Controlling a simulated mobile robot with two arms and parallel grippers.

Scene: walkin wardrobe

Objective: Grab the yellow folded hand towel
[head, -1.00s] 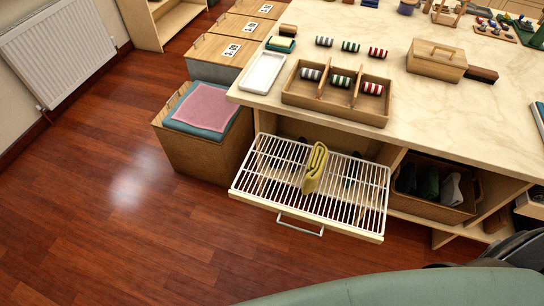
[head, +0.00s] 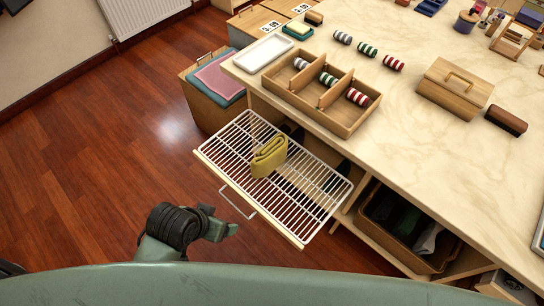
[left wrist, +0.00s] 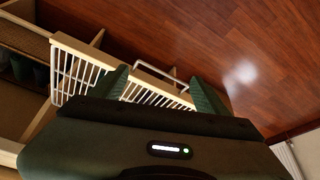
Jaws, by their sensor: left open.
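The yellow folded hand towel (head: 269,157) stands on the white wire rack of the pulled-out drawer (head: 229,143) in the head view. My left gripper (head: 226,230) is in front of the drawer, near its metal handle, apart from the towel and to its lower left. In the left wrist view, the two green fingers of my left gripper (left wrist: 160,86) are spread with nothing between them, and the drawer's rack (left wrist: 80,73) shows beyond. The towel is not seen in that view. My right gripper is not in view.
The counter (head: 430,140) above the drawer holds a wooden divided tray (head: 355,127) with rolled striped cloths, a white tray (head: 263,54) and a wooden box (head: 455,88). A basket (head: 395,235) sits in the lower shelf. The wooden floor at left is clear.

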